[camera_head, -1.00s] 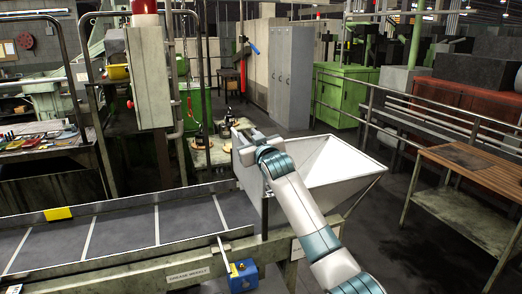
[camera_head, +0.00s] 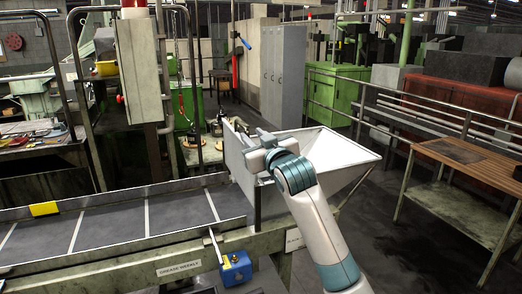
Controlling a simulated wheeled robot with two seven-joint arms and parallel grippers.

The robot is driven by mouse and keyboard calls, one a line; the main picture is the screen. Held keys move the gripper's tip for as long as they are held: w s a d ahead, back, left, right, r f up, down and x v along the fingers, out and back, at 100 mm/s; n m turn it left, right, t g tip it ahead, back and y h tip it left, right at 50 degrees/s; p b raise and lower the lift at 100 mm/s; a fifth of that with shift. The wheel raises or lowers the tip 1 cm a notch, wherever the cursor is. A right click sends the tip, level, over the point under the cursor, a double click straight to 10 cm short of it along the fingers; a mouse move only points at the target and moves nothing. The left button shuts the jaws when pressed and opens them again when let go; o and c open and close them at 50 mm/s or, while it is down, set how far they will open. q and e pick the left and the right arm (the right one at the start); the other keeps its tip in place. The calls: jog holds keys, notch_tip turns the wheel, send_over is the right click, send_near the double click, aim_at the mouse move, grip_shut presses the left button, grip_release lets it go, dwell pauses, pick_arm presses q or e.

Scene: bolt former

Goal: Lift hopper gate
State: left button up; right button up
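The white hopper (camera_head: 345,150) stands at the end of the conveyor (camera_head: 110,225), right of the picture's middle. A grey upright panel (camera_head: 240,172) closes the hopper's side facing the belt; I cannot tell for sure which part of it is the gate. My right gripper (camera_head: 262,138) is at the top of this panel, over the hopper's near left rim. My wrist hides part of the rim and the panel's right portion. The fingers are small and seen from behind, so their opening and any contact with the gate are unclear. My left gripper is not in view.
A blue box with a lever (camera_head: 235,268) is mounted on the conveyor's front. A yellow block (camera_head: 44,209) sits on its far rail. A control cabinet (camera_head: 139,70) stands behind the belt. A wooden-topped bench (camera_head: 470,162) and railing stand right; dark floor shows between bench and hopper.

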jog(key=b+v, duration=0.1)
jog(key=v, duration=0.4)
jog(key=shift+s+r, duration=0.1)
dwell(0.3)
jog(key=s+d+r+p, duration=0.2)
jog(key=s+r+p, duration=0.4)
jog(key=p, duration=0.2)
jog(key=shift+s+r, duration=0.3)
jog(key=shift+r, duration=0.1)
jog(key=shift+d+f, duration=0.1)
jog(key=shift+d, duration=0.05)
